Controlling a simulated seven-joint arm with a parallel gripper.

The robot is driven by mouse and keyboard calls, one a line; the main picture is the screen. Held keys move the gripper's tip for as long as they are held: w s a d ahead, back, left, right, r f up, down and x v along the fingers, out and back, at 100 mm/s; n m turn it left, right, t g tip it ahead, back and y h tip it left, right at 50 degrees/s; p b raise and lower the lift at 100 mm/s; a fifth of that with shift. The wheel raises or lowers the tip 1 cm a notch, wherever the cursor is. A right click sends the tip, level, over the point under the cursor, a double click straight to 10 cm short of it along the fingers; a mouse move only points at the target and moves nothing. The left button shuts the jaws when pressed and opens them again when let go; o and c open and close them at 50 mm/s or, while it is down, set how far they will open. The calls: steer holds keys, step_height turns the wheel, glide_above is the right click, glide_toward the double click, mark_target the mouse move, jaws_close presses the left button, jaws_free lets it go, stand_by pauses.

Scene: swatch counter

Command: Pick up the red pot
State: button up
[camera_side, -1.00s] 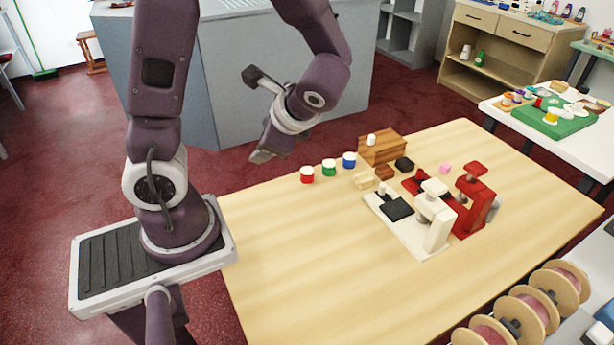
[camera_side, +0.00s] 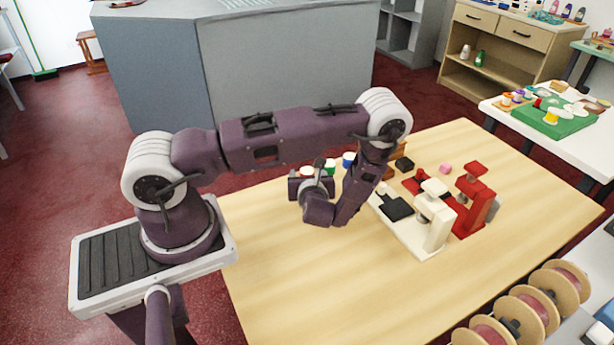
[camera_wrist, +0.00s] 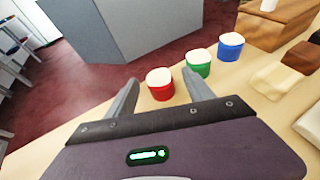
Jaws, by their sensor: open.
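The red pot (camera_wrist: 160,88) has a white lid and stands on the wooden table, just beyond and between the fingers of my gripper (camera_wrist: 161,90) in the wrist view. The fingers are apart and nothing is held. In the side view my wrist hangs low over the table's far left part and hides most of the red pot; only its pale top (camera_side: 307,170) shows. My fingertips are hidden there behind the wrist.
A green pot (camera_wrist: 198,65) stands close to the right of the red one, then a blue pot (camera_wrist: 230,48). A wooden block (camera_wrist: 275,25) is farther right. White (camera_side: 434,215) and red (camera_side: 473,200) presses stand on the table. The near table is clear.

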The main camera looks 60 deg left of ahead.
steer(key=shift+a+f, duration=0.1)
steer(key=shift+a, duration=0.05)
jaws_close()
